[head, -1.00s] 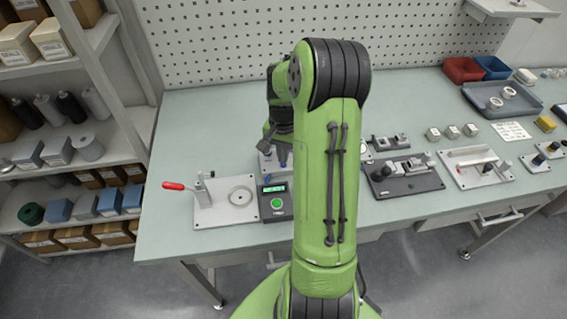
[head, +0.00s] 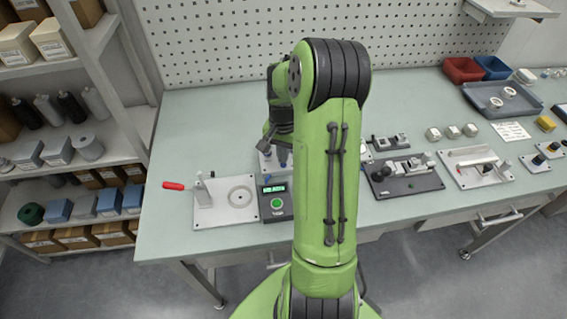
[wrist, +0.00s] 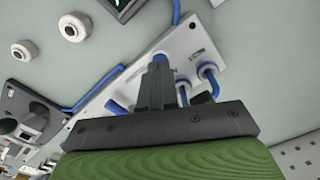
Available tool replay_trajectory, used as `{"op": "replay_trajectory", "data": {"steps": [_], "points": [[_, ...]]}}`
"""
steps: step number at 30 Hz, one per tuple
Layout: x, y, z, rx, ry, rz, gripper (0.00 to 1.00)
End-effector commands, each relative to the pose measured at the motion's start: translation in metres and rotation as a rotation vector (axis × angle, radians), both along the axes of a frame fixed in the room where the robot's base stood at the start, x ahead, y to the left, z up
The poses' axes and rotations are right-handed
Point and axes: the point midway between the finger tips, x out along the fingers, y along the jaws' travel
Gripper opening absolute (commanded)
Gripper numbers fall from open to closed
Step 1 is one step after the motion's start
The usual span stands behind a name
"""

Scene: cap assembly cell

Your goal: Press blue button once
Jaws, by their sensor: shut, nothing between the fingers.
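In the wrist view a pale plate (wrist: 188,48) carries several blue round parts. One blue part, which looks like the blue button (wrist: 160,58), shows right at the tips of my gripper (wrist: 158,70). The gripper is shut and empty, pointing at it; I cannot tell whether it touches or presses it. Two more blue parts (wrist: 207,70) with blue tubes stand beside the fingers. In the head view the fixture (head: 267,165) with blue parts is half hidden behind my arm, and my fingertips are hard to make out.
A dark control box (head: 276,215) with a lit display and green button stands in front of the fixture. Other fixtures (head: 405,185) stand to the right. The left back of the table is clear.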

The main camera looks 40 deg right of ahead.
Motion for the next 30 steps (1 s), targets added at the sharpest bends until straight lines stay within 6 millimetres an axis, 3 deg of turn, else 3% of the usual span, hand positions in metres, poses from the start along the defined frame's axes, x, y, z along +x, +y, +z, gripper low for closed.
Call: {"op": "replay_trajectory", "data": {"steps": [14,19,30], "points": [[0.000,0.000,-0.019,0.000,0.000,0.001,0.00],[0.000,0.000,-0.011,0.000,0.000,0.001,0.00],[0.000,0.000,0.025,-0.001,0.000,0.000,0.00]]}}
